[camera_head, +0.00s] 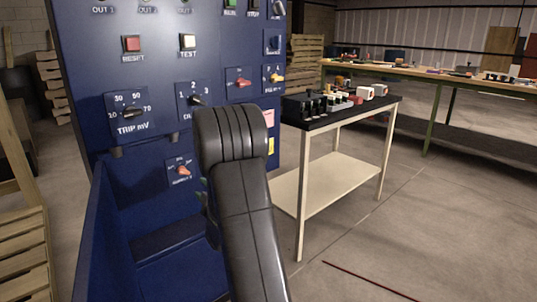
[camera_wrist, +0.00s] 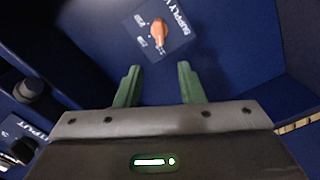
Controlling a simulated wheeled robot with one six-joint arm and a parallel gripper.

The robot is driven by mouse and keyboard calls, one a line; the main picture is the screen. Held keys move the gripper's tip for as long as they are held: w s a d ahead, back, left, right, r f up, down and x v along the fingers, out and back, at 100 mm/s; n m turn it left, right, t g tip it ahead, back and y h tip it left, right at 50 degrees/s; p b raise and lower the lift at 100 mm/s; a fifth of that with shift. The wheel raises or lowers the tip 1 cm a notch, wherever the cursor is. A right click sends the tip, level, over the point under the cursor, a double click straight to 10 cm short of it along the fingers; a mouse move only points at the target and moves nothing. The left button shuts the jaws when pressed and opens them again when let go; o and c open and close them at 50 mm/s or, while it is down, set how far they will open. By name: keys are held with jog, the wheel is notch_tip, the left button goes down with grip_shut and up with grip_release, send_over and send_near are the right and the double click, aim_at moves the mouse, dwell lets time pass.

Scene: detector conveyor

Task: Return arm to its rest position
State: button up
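My arm (camera_head: 240,190) reaches up in front of the blue control panel (camera_head: 85,55) in the head view. My gripper (camera_wrist: 158,82) shows in the wrist view with its two green fingers apart and nothing between them. In the wrist view the orange SUPPLY knob (camera_wrist: 158,32) lies on the panel beyond the fingertips, apart from them. In the head view this knob (camera_head: 183,171) is just left of my arm. My gripper is mostly hidden behind my arm there, with only a bit of green showing.
A black-topped table (camera_head: 390,103) with small parts stands to the right of the panel. A long workbench (camera_head: 425,75) is farther back. Wooden pallets (camera_head: 22,240) stand at the left. A blue side wall (camera_head: 90,235) borders the panel's lower recess. The floor at right is mostly clear.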

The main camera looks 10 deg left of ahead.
aim_at(183, 171)
jog(key=b+x, duration=0.2)
jog(key=x, duration=1)
jog(key=shift+s, duration=0.1)
jog(key=shift+x, duration=0.95)
jog(key=shift+d, duration=0.1)
jog(key=p+v, duration=0.2)
jog(key=v, duration=1.2)
jog(key=b+x, duration=0.2)
jog(key=x, duration=1.2)
jog(key=shift+a, duration=0.2)
jog(key=shift+d+r+m+p, duration=0.15)
jog(key=shift+r+m+p, duration=0.35)
jog(key=shift+p, duration=0.6)
jog(key=m+p, duration=0.5)
jog(key=p, duration=0.2)
jog(key=shift+d+f+p, duration=0.1)
jog(key=shift+p, duration=0.3)
jog(key=v, duration=1.2)
jog(key=shift+d+f, duration=0.25)
jog(key=shift+d, duration=0.05)
jog(key=shift+s, duration=0.1)
